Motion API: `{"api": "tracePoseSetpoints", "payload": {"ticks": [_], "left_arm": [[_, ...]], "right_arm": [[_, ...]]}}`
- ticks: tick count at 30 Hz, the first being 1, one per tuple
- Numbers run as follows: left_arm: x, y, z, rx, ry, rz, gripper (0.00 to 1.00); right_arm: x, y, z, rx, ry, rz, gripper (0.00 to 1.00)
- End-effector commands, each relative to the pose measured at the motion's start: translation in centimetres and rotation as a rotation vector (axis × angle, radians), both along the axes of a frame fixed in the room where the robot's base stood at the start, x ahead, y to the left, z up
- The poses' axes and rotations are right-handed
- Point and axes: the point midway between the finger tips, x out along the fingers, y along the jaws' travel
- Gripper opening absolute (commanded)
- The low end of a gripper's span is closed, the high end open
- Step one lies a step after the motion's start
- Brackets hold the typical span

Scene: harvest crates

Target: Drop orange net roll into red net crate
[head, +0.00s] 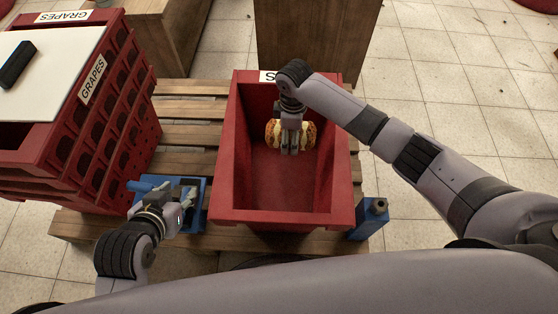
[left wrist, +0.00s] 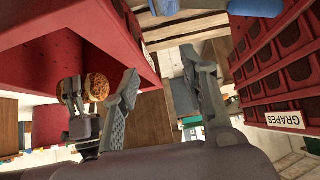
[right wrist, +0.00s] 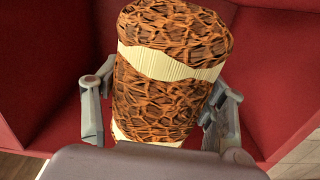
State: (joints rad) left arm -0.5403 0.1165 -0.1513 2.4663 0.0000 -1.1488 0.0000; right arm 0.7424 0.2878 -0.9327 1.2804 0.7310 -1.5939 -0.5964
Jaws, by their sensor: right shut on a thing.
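The orange net roll (head: 308,134) is a brown-orange netted cylinder with pale bands. It lies crosswise in my right gripper (head: 290,150), inside the walls of the red net crate (head: 340,190) toward its far end. In the right wrist view the roll (right wrist: 170,80) sits between both fingers (right wrist: 160,115), with red crate walls around it. Whether it touches the crate floor cannot be told. My left gripper (head: 170,200) is over a blue item left of the crate. In the left wrist view its two fingers (left wrist: 160,95) are wide apart with nothing between them.
Stacked red GRAPES crates (head: 110,110) stand at the left, with a white board (head: 50,60) and a black item (head: 17,64) on top. A blue tray (head: 197,215) and a blue box (head: 371,217) flank the net crate on the wooden pallet (head: 190,110). Open tiled floor lies right.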

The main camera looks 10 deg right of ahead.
Motion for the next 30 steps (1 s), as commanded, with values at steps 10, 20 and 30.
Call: {"api": "tracePoseSetpoints", "payload": {"ticks": [10,20,30], "left_arm": [[2.1,-0.8,1.5,-0.028,-0.125,-0.009,0.4],[2.2,-0.8,1.7,-0.03,-0.133,-0.01,0.4],[2.2,-0.8,1.6,-0.029,-0.132,-0.009,0.4]], "right_arm": [[0.1,0.0,-0.4,0.001,-0.001,0.0,0.25],[0.1,0.0,-0.4,0.0,-0.002,0.0,0.67],[0.0,0.0,-0.4,0.0,-0.001,0.0,0.89]]}}
